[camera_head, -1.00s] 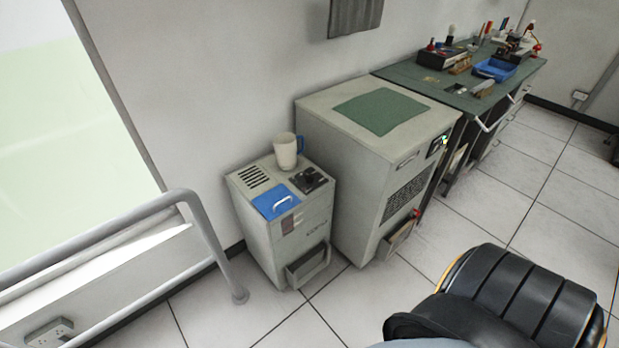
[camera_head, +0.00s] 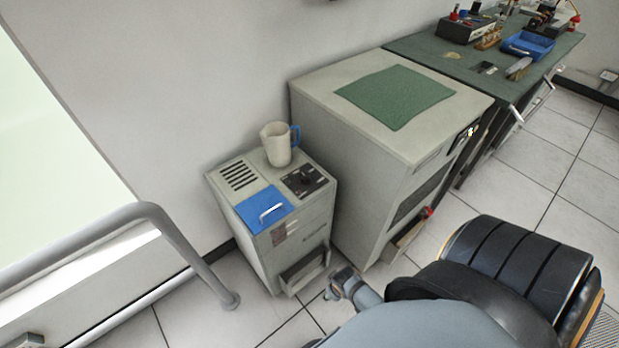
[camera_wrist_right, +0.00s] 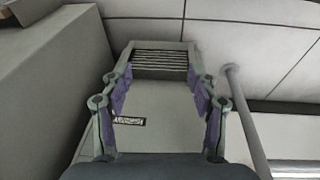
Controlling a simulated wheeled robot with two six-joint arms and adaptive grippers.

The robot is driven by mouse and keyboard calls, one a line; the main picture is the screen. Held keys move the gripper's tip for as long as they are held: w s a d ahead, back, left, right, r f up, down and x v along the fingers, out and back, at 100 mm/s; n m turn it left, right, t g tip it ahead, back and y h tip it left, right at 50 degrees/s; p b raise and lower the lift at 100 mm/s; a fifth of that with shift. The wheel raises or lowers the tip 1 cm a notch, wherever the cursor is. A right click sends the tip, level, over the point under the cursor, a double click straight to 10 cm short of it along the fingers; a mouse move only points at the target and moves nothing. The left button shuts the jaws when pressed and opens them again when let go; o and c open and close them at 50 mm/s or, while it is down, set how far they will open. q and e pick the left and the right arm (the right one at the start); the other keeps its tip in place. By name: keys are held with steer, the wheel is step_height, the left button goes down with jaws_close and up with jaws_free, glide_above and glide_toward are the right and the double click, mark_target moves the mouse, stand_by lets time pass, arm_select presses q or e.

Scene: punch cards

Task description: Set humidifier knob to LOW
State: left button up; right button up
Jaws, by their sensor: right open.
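The humidifier (camera_head: 291,246) is a small pale cabinet against the wall. A dark knob (camera_head: 305,178) sits on a black panel (camera_head: 318,187) on its top; the setting is too small to read. My right gripper (camera_head: 338,279) is low, near the cabinet's front right side. In the right wrist view my right gripper (camera_wrist_right: 159,84) is open and empty, its two purple-padded fingers apart, facing the humidifier's front (camera_wrist_right: 160,112). The knob is not visible in that view. My left gripper is not in view.
A white jug (camera_head: 277,146) with a blue handle stands behind the knob panel. A blue lid (camera_head: 262,208) lies in front of the vents. A taller cabinet (camera_head: 365,190) stands close on the right. A grey rail (camera_head: 190,255) is on the left.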

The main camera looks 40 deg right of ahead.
steer(key=w+a+r+n+t+y+b, duration=0.25)
steer(key=w+r, duration=0.25)
steer(key=r, duration=0.3)
steer(key=w+a+r+n+t+y+b, duration=0.15)
steer(key=w+r+b, duration=0.3)
steer(key=r, duration=0.45)
steer(key=m+t, duration=0.1)
steer(key=t, duration=0.6)
glide_toward(308, 178)
steer(key=x, duration=0.4)
steer(key=shift+w+r+p, duration=0.2)
steer(key=shift+w+p, duration=0.1)
steer(key=x, duration=0.5)
steer(key=shift+w+a+f+b, duration=0.1)
steer(key=shift+f+b, duration=0.2)
steer(key=shift+f, duration=0.05)
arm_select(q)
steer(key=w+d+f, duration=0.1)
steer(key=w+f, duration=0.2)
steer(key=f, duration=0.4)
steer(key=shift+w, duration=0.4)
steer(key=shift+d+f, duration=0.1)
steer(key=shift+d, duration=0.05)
